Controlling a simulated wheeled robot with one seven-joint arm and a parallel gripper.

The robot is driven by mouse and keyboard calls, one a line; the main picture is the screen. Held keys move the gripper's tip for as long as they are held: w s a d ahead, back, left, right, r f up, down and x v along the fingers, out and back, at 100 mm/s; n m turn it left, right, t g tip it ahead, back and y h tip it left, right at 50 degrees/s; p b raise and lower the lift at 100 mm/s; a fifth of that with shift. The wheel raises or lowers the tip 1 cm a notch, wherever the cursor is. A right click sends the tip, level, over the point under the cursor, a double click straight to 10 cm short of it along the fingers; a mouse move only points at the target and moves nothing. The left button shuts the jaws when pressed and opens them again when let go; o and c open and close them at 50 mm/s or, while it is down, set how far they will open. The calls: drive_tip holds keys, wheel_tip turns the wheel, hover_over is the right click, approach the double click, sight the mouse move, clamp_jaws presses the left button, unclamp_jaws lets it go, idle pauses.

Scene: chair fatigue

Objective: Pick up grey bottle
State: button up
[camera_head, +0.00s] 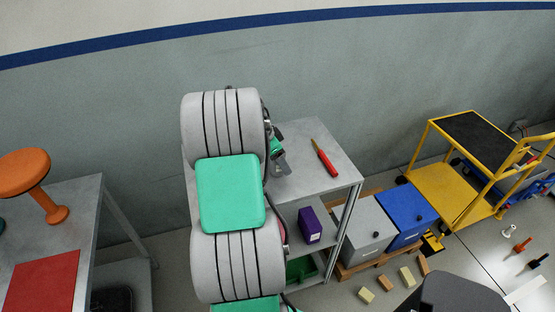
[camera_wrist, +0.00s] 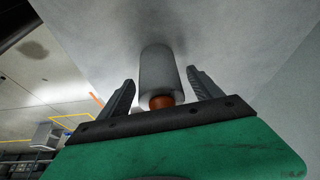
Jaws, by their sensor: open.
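The grey bottle (camera_wrist: 158,70) shows in the wrist view, with its orange-brown cap (camera_wrist: 161,102) toward my gripper. It is against a grey surface. My gripper (camera_wrist: 161,77) is open, with one dark finger on each side of the bottle and a visible gap on both sides. In the head view my arm covers the left part of the grey table (camera_head: 318,150), and I cannot make out the bottle there. Part of my gripper (camera_head: 280,163) shows just right of the arm, over that table.
A red-handled tool (camera_head: 324,158) lies on the table, right of my gripper. A purple box (camera_head: 309,226) is on the shelf below. Grey (camera_head: 364,229) and blue (camera_head: 405,214) boxes and a yellow cart (camera_head: 450,190) stand right. An orange stool-like object (camera_head: 27,172) stands on the left table.

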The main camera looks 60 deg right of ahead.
drive_tip(key=shift+x, duration=0.85)
clamp_jaws()
drive_tip(key=shift+w+r, duration=0.1)
